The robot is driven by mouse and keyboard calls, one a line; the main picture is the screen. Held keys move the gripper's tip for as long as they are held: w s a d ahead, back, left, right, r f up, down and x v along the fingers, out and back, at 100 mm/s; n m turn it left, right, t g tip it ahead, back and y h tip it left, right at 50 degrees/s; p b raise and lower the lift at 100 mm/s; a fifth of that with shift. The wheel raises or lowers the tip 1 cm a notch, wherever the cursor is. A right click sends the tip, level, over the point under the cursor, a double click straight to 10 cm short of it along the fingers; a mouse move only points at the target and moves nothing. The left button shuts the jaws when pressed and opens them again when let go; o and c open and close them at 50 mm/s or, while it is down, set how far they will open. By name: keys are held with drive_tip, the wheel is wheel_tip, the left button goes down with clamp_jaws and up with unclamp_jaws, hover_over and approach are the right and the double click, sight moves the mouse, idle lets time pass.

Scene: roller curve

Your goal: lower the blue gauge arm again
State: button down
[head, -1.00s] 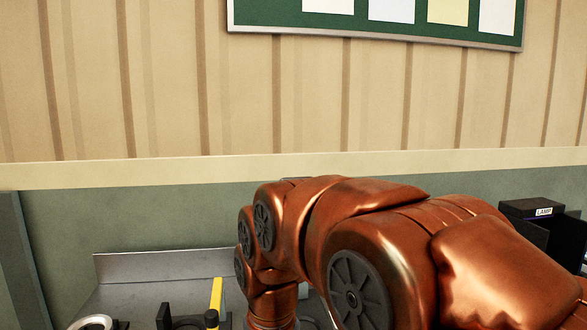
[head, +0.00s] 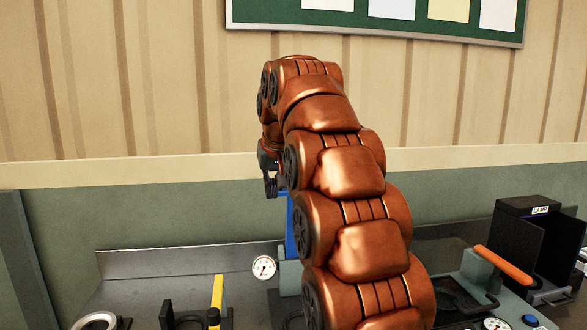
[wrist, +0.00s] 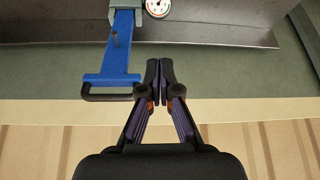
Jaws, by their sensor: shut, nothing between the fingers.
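The blue gauge arm (head: 291,228) stands raised from its grey base block (head: 290,276), partly hidden behind my arm in the head view. The wrist view shows the blue arm (wrist: 120,60) with a peg on it and a black bar handle (wrist: 105,98) across its end. A round white dial with a red needle (head: 264,267) sits beside the base, and it also shows in the wrist view (wrist: 158,7). My gripper (wrist: 160,68) is shut and empty, just right of the blue arm's handle end in the wrist view. In the head view my gripper (head: 271,190) is near the arm's top.
A yellow lever (head: 217,293) stands at the front left, near a ring-shaped part (head: 95,321). At right are an orange-handled device (head: 503,265) and a black LAMP box (head: 527,208). The wall is close behind the bench.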

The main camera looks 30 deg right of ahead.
drive_tip(key=w+d+r+m+t+h+p, duration=0.1)
drive_tip(key=w+d+r, duration=0.1)
drive_tip(key=d+r, duration=0.2)
drive_tip(key=w+d+r+t+p, duration=0.1)
drive_tip(key=w+d+r, duration=0.2)
drive_tip(key=d+r, duration=0.2)
drive_tip(key=shift+t+h, duration=0.3)
drive_tip(key=shift+h, duration=0.1)
drive_tip(key=shift+w+d+f+b, duration=0.2)
drive_tip(key=shift+w+d+f, duration=0.2)
drive_tip(key=shift+f, duration=0.95)
drive_tip(key=shift+w+d+f+b, duration=0.25)
drive_tip(key=shift+w+f, duration=0.3)
drive_tip(key=shift+f, duration=0.85)
drive_tip(key=shift+w+d+f+b, duration=0.2)
drive_tip(key=shift+w+d+f, duration=0.2)
drive_tip(key=shift+f, duration=0.95)
drive_tip(key=shift+s+a+f, duration=0.1)
drive_tip(key=shift+f, duration=0.05)
